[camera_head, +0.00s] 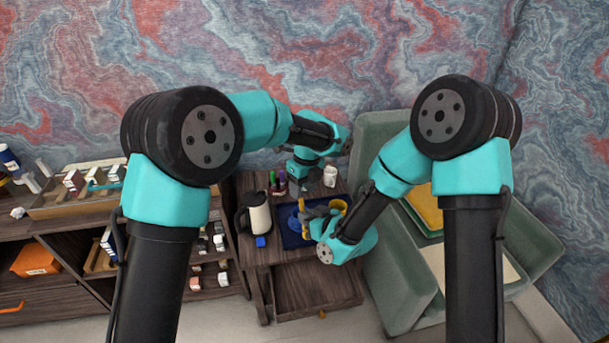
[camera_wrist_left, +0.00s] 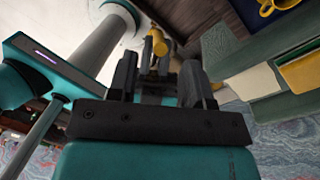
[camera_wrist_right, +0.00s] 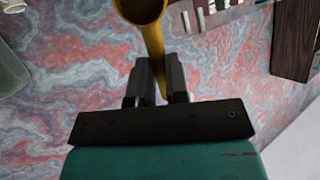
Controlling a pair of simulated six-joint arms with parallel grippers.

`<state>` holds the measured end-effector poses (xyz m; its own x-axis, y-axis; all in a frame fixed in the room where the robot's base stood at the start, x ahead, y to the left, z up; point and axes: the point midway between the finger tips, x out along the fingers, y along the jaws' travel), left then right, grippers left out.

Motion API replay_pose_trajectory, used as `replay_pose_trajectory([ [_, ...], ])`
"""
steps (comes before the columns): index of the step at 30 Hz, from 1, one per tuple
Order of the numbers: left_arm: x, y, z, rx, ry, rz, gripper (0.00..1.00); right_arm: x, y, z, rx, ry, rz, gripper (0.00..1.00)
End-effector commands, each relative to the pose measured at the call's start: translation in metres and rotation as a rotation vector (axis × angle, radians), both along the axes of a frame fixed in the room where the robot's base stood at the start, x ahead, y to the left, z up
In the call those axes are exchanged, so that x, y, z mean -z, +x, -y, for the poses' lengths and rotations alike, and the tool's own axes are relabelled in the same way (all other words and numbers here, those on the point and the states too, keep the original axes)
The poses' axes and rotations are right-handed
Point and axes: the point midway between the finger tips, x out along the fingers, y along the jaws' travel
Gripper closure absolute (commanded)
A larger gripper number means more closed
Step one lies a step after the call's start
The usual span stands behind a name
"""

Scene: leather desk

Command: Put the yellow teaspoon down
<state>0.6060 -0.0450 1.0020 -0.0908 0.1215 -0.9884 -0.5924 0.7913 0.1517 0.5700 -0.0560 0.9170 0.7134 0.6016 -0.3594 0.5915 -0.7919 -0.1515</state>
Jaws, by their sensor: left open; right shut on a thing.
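The yellow teaspoon (camera_head: 302,206) is held by my right gripper (camera_head: 310,213), above the blue tray (camera_head: 290,240) on the small wooden desk. In the right wrist view, the teaspoon (camera_wrist_right: 152,38) stands between the two closed fingers (camera_wrist_right: 160,82), its bowl towards the top of the picture. My left gripper (camera_head: 297,185) is open, above and behind the right one. In the left wrist view, its fingers (camera_wrist_left: 160,78) are apart, with a yellow part of the teaspoon (camera_wrist_left: 157,42) visible beyond them. Whether the teaspoon touches the tray is hidden.
A yellow cup (camera_head: 339,205) stands at the tray's right. A white mug (camera_head: 330,176) and several markers (camera_head: 277,183) are behind. A cream jug (camera_head: 257,213) and a blue block (camera_head: 261,241) are at the left. An open drawer (camera_head: 318,290) sticks out below.

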Motion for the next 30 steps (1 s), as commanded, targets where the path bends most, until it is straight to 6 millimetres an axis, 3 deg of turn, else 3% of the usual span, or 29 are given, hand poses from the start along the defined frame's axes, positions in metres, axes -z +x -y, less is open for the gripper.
replay_pose_trajectory([
  [9,0.039,-0.004,-0.005,0.000,0.000,-0.001,0.54,0.000,0.000,0.000,0.000,0.000,0.000,1.00],
  [20,0.043,-0.004,-0.005,0.000,-0.001,0.001,0.54,0.000,0.000,0.000,0.000,0.000,0.000,1.00],
  [30,0.043,-0.004,-0.005,0.000,-0.001,0.000,0.85,0.000,0.000,0.000,0.000,0.000,0.000,1.00],
])
